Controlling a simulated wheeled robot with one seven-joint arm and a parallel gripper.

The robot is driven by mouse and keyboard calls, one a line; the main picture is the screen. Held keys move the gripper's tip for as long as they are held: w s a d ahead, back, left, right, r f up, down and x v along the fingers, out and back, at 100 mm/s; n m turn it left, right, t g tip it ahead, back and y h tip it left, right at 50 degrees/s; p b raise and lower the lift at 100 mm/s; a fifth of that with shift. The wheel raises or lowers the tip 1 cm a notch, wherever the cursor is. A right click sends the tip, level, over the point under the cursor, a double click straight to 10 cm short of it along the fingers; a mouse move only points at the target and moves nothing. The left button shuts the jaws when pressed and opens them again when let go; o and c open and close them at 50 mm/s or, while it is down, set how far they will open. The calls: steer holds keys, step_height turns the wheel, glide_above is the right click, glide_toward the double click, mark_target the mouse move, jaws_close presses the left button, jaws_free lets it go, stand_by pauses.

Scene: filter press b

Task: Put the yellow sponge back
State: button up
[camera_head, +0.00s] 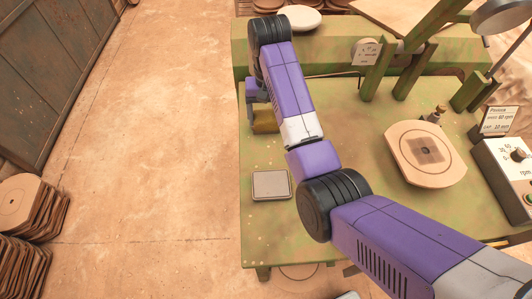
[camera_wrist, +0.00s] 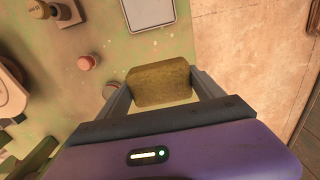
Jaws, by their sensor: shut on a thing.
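The yellow sponge (camera_head: 265,122) is a dull mustard block near the left edge of the green table (camera_head: 262,228). My gripper (camera_head: 264,108) is shut on it, pointing down, and my arm reaches over the table from the lower right. In the wrist view the sponge (camera_wrist: 160,82) sits between the two fingers, one at each side. I cannot tell whether its underside touches the table. A pale grey square pad with a dark rim (camera_head: 270,184) lies on the table nearer to me, apart from the sponge; it also shows at the top of the wrist view (camera_wrist: 150,13).
A pale plate with a dark square centre (camera_head: 407,146) lies on the right of the table. A control box (camera_head: 500,170) and a small sign (camera_head: 498,120) stand at the right edge. A brass knob (camera_head: 437,114) is behind the plate. Open floor lies to the left.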

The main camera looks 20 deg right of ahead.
mark_target(268, 126)
step_height(268, 126, down, 12)
steer(key=b, duration=0.4)
steer(key=shift+r, duration=0.25)
steer(key=shift+f, duration=2.35)
steer(key=shift+f, duration=0.15)
steer(key=o, duration=1.2)
step_height(268, 126, up, 12)
steer(key=shift+r+p, duration=0.2)
steer(key=shift+p, duration=0.3)
